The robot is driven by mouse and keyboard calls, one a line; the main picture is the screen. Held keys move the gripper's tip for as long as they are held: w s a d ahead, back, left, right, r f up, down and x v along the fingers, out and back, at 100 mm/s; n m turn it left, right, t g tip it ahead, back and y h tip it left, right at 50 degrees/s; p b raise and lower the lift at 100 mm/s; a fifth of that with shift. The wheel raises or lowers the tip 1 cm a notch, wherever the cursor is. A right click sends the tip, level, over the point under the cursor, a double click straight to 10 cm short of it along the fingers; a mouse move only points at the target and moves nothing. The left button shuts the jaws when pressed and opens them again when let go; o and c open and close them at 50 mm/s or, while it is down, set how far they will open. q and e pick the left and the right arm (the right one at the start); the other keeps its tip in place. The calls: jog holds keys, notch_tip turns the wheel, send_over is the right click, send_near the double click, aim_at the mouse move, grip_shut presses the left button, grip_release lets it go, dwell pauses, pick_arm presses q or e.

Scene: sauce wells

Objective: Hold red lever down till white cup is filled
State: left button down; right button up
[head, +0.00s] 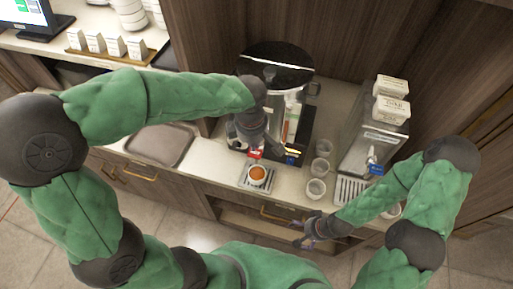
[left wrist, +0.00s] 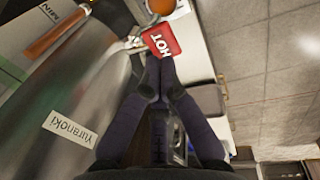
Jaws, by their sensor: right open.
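The red lever (head: 254,154) is on the front of the dispenser, just above the white cup. In the left wrist view it is a red tab marked HOT (left wrist: 162,41). My left gripper (head: 250,138) is at the lever, its fingers (left wrist: 158,62) together and their tips against the tab's lower edge. The white cup (head: 249,180) stands upright on the drip tray under the lever, with orange-brown liquid inside. Its orange contents also show at the top of the left wrist view (left wrist: 162,6). My right gripper (head: 302,241) is open and empty, low in front of the counter.
Several empty clear cups (head: 316,188) stand right of the dispenser. A second dispenser (head: 364,135) with a blue lever (head: 376,169) is further right, white boxes (head: 391,107) on top. A grey tray (head: 160,146) lies left. A drawer below the counter is open.

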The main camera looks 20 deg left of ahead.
pick_arm(q)
jog(key=r, duration=0.3)
jog(key=d+r, duration=0.1)
jog(key=shift+s+r, duration=0.15)
jog(key=shift+s, duration=0.2)
notch_tip(320, 180, up, 4)
send_over(256, 156)
jog(key=w+a, duration=0.1)
notch_tip(256, 156, up, 3)
jog(key=shift+s+f+p, duration=0.15)
jog(key=shift+p, duration=0.2)
pick_arm(e)
jog(key=shift+v, duration=0.8)
pick_arm(q)
jog(key=shift+s+d, duration=0.1)
jog(key=shift+d, duration=0.05)
pick_arm(e)
jog(key=shift+s+d, duration=0.1)
jog(key=shift+s, duration=0.1)
